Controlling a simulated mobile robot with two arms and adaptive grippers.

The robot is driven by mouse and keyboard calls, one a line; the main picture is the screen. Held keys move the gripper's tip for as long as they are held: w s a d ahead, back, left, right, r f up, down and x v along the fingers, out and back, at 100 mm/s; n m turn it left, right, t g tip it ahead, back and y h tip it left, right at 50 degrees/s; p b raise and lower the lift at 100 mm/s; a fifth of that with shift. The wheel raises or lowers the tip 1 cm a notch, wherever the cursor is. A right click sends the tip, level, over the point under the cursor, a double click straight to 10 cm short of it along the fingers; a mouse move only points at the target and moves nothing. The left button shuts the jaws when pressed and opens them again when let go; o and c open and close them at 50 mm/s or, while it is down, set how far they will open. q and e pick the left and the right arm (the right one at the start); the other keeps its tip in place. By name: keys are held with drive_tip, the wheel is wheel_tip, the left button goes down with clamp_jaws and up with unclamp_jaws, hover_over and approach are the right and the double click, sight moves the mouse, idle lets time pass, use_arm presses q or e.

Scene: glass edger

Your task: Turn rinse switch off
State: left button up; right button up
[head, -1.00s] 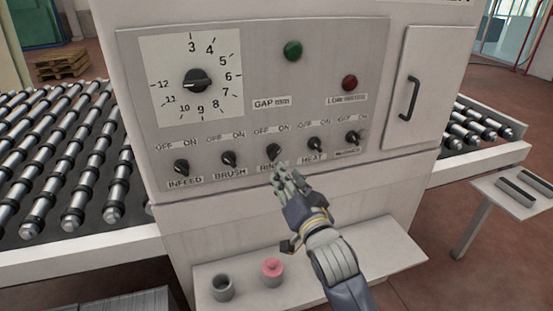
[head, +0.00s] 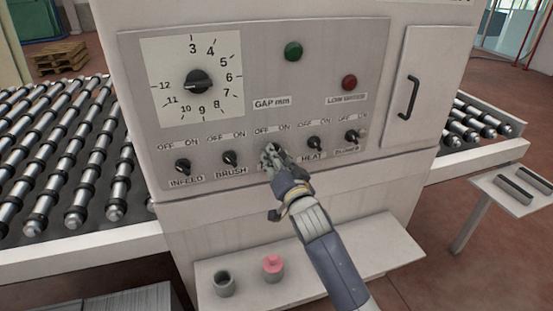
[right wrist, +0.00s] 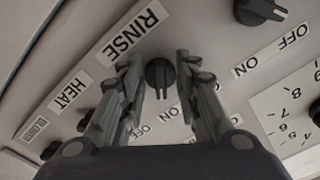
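The rinse switch is a small black knob on the grey control panel, under OFF and ON labels. In the right wrist view the rinse knob (right wrist: 160,75) sits between the two fingers, beside its RINSE label (right wrist: 130,34). Its ridge points down in that picture; I cannot tell which label it marks, as the fingers partly cover them. My right gripper (head: 272,157) is at the knob, and in the wrist view its fingers (right wrist: 160,64) are apart on either side of it, with gaps showing. In the head view the gripper mostly hides the knob. My left gripper is not in view.
The brush knob (head: 229,158) and heat knob (head: 314,143) flank the gripper closely. The infeed knob (head: 182,166) and blower knob (head: 351,136) are farther out. A gap dial (head: 198,82), green button (head: 293,50) and red button (head: 349,82) are above. A shelf (head: 310,270) juts out below.

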clamp_jaws()
drive_tip(key=shift+n, duration=0.3)
drive_tip(key=shift+w+d+n+p, duration=0.15)
drive_tip(key=shift+n+p, duration=0.3)
drive_tip(key=shift+n, duration=1.75)
drive_tip(key=shift+s+d+n+p, duration=0.1)
drive_tip(key=shift+n+p, duration=0.3)
drive_tip(key=shift+n, duration=1.8)
drive_tip(key=shift+w+d+n+p, duration=0.15)
drive_tip(key=shift+n+p, duration=0.3)
drive_tip(key=shift+n, duration=1.75)
unclamp_jaws()
